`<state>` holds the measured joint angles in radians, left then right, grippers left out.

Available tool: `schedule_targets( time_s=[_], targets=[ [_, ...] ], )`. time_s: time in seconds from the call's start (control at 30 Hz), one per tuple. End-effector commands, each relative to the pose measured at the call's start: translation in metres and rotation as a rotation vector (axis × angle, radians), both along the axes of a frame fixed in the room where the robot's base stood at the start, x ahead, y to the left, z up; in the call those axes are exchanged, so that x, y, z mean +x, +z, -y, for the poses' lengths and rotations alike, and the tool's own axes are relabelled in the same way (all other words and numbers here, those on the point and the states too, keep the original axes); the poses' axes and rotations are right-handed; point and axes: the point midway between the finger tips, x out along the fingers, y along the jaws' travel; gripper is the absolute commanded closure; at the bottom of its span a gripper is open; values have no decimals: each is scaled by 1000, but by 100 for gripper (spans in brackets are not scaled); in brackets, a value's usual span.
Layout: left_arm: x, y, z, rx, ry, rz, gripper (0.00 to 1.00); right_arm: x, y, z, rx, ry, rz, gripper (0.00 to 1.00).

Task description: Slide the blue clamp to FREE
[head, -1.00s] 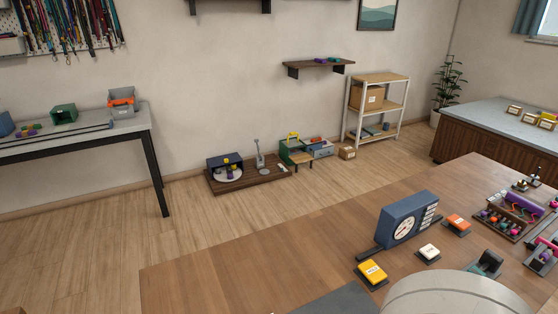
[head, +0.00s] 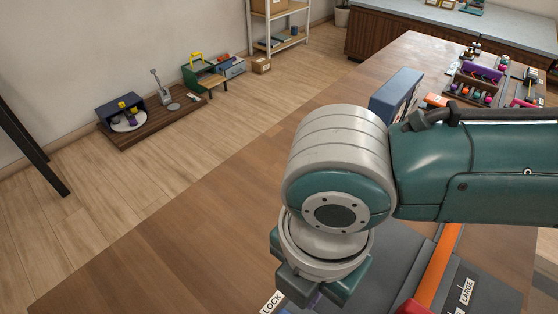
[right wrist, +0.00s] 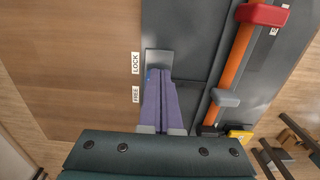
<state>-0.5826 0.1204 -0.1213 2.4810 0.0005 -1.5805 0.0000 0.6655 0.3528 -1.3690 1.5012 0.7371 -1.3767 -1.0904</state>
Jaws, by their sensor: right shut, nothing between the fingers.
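My right gripper (right wrist: 160,88) is shut, its purple fingers pointing down over the dark grey board (right wrist: 185,25). In the right wrist view a small patch of blue, probably the blue clamp (right wrist: 149,76), shows at the left edge of the fingertips. The rest of it is hidden behind the fingers, so I cannot tell whether they touch. The patch lies between the LOCK label (right wrist: 135,63) and the FREE label (right wrist: 136,95), nearer LOCK. In the head view my forearm and wrist cover most of the board, and only LOCK (head: 271,302) shows. My left gripper is not in view.
An orange bar (right wrist: 233,70) with a red block (right wrist: 262,14) and a grey slider (right wrist: 225,97) runs beside the fingers. A blue box (head: 396,90) and racks of spools (head: 474,88) stand farther back. The wooden table left of the board (head: 190,250) is clear.

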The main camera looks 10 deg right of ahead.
Motion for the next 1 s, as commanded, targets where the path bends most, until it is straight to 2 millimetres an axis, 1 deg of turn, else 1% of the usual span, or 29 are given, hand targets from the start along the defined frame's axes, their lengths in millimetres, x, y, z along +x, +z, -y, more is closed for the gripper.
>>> schedule_targets(
  time_s=[0.03, 0.1, 0.2, 0.27, 0.37, 0.5, 0.87, 1.0],
  targets=[
    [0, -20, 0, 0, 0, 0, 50, 0, -19, 0, 0, 0, 0, 100],
    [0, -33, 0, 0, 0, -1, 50, 0, -31, 0, -1, 0, 1, 100],
    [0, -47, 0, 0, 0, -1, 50, 0, -44, 0, -1, 0, 1, 100],
    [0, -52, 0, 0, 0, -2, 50, 0, -48, 0, 0, 0, 0, 100],
    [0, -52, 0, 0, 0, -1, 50, -2, -49, -3, 1, 0, -1, 100],
    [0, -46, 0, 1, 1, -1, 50, -8, -46, -11, 1, 0, -1, 100],
    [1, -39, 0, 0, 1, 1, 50, -25, -46, -32, 2, 1, -2, 100],
    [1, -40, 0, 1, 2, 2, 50, -24, -47, -30, 2, -1, -1, 100]
  ],
)
